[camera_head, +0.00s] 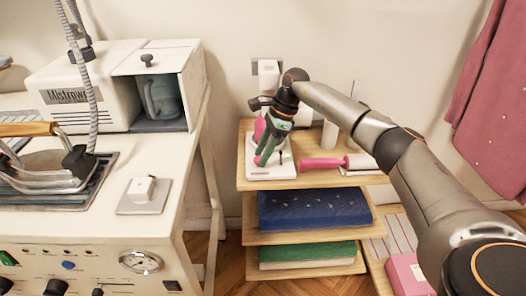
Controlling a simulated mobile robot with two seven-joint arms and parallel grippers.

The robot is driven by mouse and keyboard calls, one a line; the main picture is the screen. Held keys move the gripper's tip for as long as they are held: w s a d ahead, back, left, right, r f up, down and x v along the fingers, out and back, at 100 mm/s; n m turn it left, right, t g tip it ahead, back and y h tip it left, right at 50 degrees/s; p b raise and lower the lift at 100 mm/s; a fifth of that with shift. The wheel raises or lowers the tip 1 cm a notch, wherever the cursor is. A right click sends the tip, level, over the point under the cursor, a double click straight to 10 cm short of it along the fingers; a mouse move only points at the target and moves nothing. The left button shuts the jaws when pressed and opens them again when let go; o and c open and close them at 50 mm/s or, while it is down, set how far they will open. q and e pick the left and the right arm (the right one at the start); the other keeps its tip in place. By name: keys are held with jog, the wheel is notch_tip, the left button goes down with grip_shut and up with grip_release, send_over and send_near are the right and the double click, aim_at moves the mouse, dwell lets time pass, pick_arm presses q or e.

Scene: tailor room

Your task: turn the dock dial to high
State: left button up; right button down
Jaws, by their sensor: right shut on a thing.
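The white dock (270,171) stands on the top wooden shelf, right of the cabinet. A pink part (259,128) shows upright at its left side, partly behind my gripper. My right gripper (263,160) comes down over the dock from the right, its green fingers pointing down close to the dock's base. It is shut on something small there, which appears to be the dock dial. The fingers hide the dial, so its setting cannot be read. My left gripper is out of view.
Blue cloth (312,207) and green cloth (305,254) lie on lower shelves. The white cabinet (147,232) with a steam machine (75,90) fills the left. A pink garment (492,110) hangs right.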

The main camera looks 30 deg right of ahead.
dwell(0.3)
jog(key=shift+c, duration=2.2)
grip_release()
jog(key=shift+r, duration=0.1)
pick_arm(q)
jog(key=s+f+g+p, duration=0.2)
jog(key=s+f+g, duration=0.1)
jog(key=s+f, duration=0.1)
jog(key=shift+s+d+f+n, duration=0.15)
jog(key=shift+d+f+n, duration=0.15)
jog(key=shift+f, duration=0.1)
pick_arm(e)
jog(key=v, duration=1.2)
jog(key=shift+r, duration=0.2)
